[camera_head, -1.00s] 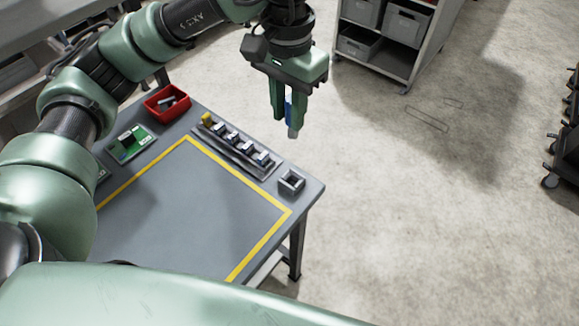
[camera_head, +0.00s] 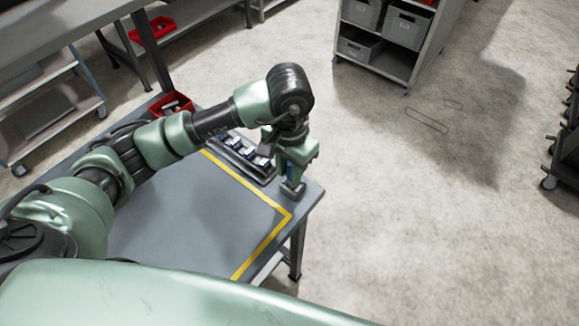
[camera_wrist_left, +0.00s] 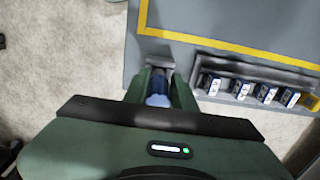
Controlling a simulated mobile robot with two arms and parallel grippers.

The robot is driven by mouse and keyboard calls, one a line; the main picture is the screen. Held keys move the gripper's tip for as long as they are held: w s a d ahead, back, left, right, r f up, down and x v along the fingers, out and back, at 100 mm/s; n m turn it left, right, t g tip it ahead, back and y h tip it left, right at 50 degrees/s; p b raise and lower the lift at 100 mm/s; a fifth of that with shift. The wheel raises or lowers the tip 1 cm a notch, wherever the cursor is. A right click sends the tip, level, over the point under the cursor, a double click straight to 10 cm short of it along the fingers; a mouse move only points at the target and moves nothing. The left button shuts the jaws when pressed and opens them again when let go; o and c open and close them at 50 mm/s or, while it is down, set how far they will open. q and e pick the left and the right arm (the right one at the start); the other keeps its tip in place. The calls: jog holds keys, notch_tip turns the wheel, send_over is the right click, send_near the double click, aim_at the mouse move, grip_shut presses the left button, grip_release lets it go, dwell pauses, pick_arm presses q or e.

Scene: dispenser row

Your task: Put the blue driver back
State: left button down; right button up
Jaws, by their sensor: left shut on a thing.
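My left gripper (camera_head: 291,181) is low over the far right corner of the table and points down. It is shut on the blue driver (camera_head: 290,170), which stands about upright between the fingers; it also shows in the left wrist view (camera_wrist_left: 158,88). A small grey square holder (camera_head: 293,192) is directly under the fingertips. In the left wrist view the holder (camera_wrist_left: 160,62) shows just beyond the driver. The driver's lower end is hidden, so I cannot tell how deep it sits in the holder. My right gripper is in neither view.
A grey dispenser row (camera_wrist_left: 222,97) with several blue-and-white items stands beside the gripper, partly behind my arm in the head view. A red bin (camera_head: 171,103) is at the far left. The table middle (camera_head: 200,215) inside the yellow line is clear.

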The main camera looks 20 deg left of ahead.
pick_arm(q)
jog(key=c, duration=1.1)
grip_release()
jog(key=shift+c, duration=0.2)
notch_tip(320, 180, up, 10)
jog(key=b, duration=0.3)
jog(key=shift+w+r, duration=0.1)
jog(key=shift+r, duration=0.9)
jog(key=shift+d, duration=0.1)
